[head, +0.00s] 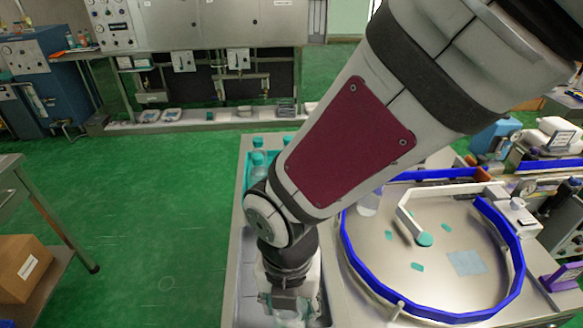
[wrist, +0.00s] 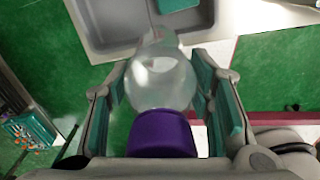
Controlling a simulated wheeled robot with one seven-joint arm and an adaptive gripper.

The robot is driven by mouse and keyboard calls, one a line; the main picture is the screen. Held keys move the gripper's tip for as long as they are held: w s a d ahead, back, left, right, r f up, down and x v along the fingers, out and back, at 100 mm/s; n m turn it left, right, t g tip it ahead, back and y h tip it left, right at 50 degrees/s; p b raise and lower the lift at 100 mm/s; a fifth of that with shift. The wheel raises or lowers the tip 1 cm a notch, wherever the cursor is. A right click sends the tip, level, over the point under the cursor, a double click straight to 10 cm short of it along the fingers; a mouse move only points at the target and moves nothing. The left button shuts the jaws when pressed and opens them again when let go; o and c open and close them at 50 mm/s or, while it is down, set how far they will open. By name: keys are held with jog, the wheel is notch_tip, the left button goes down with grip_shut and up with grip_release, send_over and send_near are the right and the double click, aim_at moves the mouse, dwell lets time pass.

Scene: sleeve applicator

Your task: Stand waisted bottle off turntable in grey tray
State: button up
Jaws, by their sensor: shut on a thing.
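My gripper (wrist: 160,88) is shut on a clear, waisted bottle (wrist: 160,75) with a purple cap (wrist: 162,135). The teal pads press on both sides of the body, with the cap nearest the wrist camera. In the wrist view the bottle's far end overlaps the near rim of the grey tray (wrist: 108,50); I cannot tell its height above it. In the head view my gripper (head: 287,302) is at the bottom edge and largely hides the bottle. The turntable (head: 440,215) is at the right, inside a blue rail.
Several teal-capped bottles (head: 258,160) stand at the far end of the bench left of the turntable. Another clear bottle (head: 368,203) stands at the turntable's left, partly behind my arm. A side table with a cardboard box (head: 25,268) is at the left. Green floor lies between.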

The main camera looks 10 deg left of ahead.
jog(key=w+a+f, duration=0.3)
jog(key=a+f, duration=0.1)
jog(key=a, duration=0.2)
jog(key=shift+w+a+p, duration=0.3)
jog(key=shift+w+p, duration=0.1)
jog(key=shift+p, duration=0.05)
jog(key=shift+f, duration=0.2)
jog(key=o, duration=1.5)
